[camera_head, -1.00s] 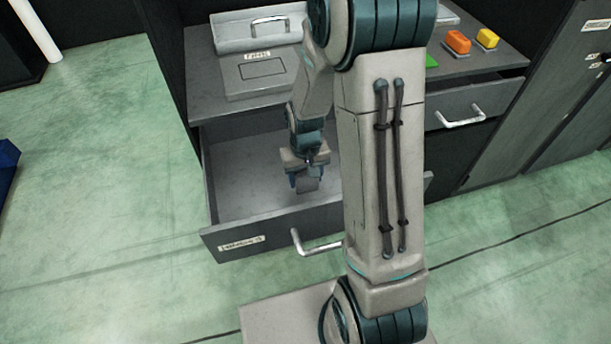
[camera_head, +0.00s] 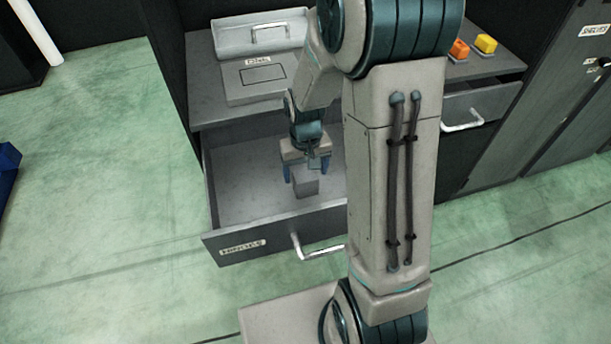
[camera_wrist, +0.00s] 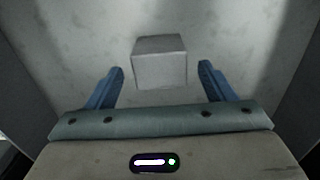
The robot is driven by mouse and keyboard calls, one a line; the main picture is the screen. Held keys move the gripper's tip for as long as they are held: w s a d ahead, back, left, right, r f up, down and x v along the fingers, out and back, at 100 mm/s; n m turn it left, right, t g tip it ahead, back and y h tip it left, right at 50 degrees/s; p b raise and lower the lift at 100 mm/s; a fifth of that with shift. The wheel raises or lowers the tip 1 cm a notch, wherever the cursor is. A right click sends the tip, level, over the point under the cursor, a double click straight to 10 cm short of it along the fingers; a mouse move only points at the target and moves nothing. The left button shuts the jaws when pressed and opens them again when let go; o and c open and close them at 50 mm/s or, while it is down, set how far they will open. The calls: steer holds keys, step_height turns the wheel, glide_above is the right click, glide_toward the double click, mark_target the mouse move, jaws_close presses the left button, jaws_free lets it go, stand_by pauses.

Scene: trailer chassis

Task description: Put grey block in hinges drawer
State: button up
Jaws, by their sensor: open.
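The grey block (camera_head: 305,184) is inside the open hinges drawer (camera_head: 225,247), whose front carries a label that reads "HINGES". The block also shows in the wrist view (camera_wrist: 159,62), between and just beyond the two blue fingertips, with a gap on each side. My gripper (camera_head: 302,176) is open and reaches down into the drawer; its fingers (camera_wrist: 161,82) stand apart and touch nothing that I can see. Whether the block rests fully on the drawer floor is hard to tell.
The counter above holds a grey box with a labelled lid (camera_head: 255,75), and an orange block (camera_head: 459,49) and a yellow block (camera_head: 485,44) farther right. Another drawer (camera_head: 480,105) is partly open at the right. My arm hides the drawer's right side.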

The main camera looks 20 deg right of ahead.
mark_target(306, 176)
step_height(306, 176, up, 8)
steer(key=p, duration=0.1)
steer(key=s+r+t, duration=0.1)
steer(key=s+r, duration=0.7)
steer(key=s, duration=0.6)
steer(key=shift+r+t, duration=0.4)
